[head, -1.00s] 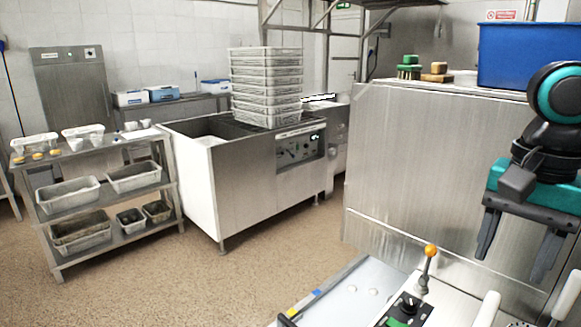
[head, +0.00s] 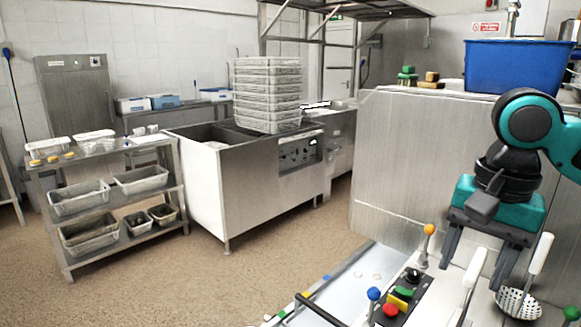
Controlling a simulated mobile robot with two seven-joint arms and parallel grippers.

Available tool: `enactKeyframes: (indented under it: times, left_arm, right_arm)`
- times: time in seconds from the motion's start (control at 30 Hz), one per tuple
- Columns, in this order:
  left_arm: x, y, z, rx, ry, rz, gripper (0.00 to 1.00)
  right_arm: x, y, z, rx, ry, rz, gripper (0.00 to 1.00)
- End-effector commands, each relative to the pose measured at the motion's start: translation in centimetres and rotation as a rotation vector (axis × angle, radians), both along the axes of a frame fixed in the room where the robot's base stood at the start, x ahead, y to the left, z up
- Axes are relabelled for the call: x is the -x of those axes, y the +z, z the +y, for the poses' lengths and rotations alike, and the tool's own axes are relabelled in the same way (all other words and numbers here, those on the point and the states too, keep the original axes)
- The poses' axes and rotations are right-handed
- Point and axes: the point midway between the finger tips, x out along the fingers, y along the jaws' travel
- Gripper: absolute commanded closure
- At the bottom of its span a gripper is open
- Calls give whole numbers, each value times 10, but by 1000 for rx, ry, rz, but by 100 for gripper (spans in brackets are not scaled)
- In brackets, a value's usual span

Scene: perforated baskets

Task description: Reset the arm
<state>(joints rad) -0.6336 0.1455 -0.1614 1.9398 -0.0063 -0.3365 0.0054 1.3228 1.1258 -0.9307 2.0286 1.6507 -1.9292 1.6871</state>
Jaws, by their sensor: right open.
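My right gripper (head: 475,268) hangs at the right of the head view, with its two dark fingers pointing down and spread apart. Nothing is between the fingers. It is in front of the large steel cabinet (head: 420,160) and above the light work surface at the lower right. My left gripper is not in the head view. A stack of perforated baskets (head: 267,92) stands on the steel machine (head: 255,180) in the middle.
A blue bin (head: 515,67) sits on the cabinet. A shelf rack (head: 110,200) holds several containers at the left. The floor (head: 200,275) between is clear.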

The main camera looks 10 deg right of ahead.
Motion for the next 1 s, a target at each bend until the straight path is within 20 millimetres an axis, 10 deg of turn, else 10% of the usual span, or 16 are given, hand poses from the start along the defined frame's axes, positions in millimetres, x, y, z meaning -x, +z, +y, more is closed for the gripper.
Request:
enactKeyframes:
  times: [0.53, 1.0]
  left_arm:
    - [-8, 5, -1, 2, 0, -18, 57]
    - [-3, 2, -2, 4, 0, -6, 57]
  right_arm:
    - [-75, -152, 132, -276, 518, -424, 42]
    - [-49, -280, 165, -144, 694, -893, 42]
